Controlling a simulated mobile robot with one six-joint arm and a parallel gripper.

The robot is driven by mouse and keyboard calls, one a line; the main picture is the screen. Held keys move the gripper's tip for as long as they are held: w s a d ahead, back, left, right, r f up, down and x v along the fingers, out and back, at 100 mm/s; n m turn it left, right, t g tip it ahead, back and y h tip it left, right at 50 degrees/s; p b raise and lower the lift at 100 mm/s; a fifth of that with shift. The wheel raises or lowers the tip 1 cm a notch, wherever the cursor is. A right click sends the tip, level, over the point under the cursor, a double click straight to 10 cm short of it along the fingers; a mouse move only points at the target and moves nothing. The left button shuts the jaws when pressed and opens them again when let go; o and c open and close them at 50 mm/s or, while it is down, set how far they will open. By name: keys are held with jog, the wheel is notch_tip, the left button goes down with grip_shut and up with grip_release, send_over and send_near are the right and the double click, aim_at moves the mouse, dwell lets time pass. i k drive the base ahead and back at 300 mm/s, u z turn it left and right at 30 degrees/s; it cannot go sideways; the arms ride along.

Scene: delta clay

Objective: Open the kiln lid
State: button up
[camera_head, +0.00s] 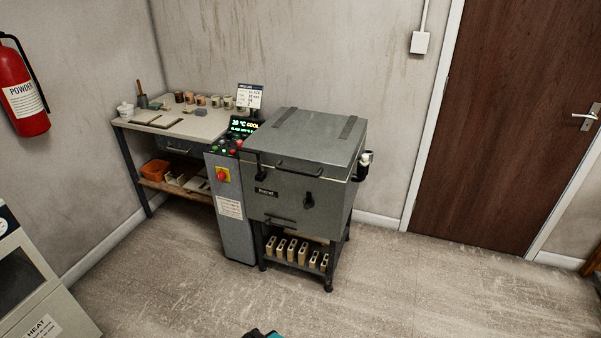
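The kiln (265,205) is a grey metal box on a low stand, in the middle of the view against the back wall. Its lid (312,136) is flat and looks closed on the body. A dark bar handle (299,168) runs along the lid's front edge. A second handle (280,220) sits lower on the kiln's front, below a dark knob (308,201). A small dark and teal shape shows at the bottom edge; I cannot tell whether it is part of my arm. My gripper is not recognisable in view.
A control cabinet (232,218) with a green display stands left of the kiln. A workbench (187,126) with small pots is behind it. A brown door (510,110) is at right. Pale blocks (291,250) sit under the kiln. The floor (400,290) in front is clear.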

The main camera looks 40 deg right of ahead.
aim_at(293, 140)
jog(key=i, duration=0.9)
jog(key=u, duration=0.05)
